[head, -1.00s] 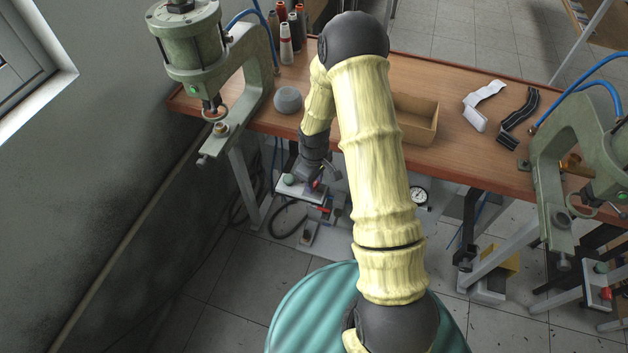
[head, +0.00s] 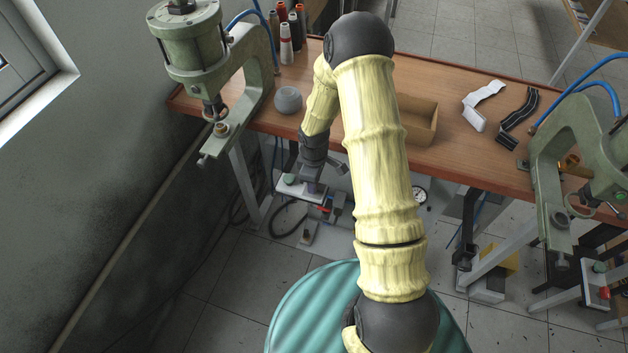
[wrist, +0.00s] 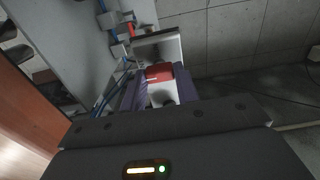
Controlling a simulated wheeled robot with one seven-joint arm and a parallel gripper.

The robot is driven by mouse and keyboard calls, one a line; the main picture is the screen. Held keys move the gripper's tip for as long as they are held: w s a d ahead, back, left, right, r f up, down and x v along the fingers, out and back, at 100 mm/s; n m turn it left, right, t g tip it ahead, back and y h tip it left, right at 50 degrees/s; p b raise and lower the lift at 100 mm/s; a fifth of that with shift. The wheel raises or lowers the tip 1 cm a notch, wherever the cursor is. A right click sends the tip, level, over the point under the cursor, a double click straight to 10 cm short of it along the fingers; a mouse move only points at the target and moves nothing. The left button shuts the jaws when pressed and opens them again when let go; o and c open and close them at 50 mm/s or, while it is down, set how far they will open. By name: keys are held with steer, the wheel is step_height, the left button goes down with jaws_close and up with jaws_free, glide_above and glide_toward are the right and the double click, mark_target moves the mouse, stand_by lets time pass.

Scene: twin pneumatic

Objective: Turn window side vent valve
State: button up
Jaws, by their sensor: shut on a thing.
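The window side press (head: 188,50) stands at the left end of the table, by the window. Below the table's front edge is a bracket with a green button (head: 290,179) and small red parts (head: 323,209). My gripper (head: 316,190) reaches down to this bracket, and its fingertips are hard to make out in the head view. In the wrist view, a red valve handle (wrist: 160,72) sits between the purple finger pads of my gripper (wrist: 158,90). The jaws are shut on it. The valve body is mostly hidden behind the handle and fingers.
The wooden table (head: 465,155) spans the scene above the bracket. It carries a cardboard tray (head: 420,135), a grey ball (head: 288,99), thread spools (head: 286,45) and fabric strips (head: 484,103). A second press (head: 575,140) stands at the right. A wall is close at the left.

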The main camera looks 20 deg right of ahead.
steer(key=o, duration=1)
step_height(320, 180, up, 17)
steer(key=shift+r+b, duration=0.2)
steer(key=shift+b, duration=0.15)
steer(key=s+r+m+t, duration=0.1)
steer(key=s+m, duration=0.2)
steer(key=s, duration=0.2)
steer(key=s+r+m, duration=0.2)
steer(key=s+m, duration=0.2)
steer(key=s, duration=0.1)
steer(key=s+r+m+t, duration=0.1)
steer(key=s+r+m, duration=0.1)
steer(key=s+m, duration=0.2)
steer(key=shift+s+r+t, duration=0.1)
steer(key=shift+s+t, duration=0.2)
steer(key=shift+s, duration=0.55)
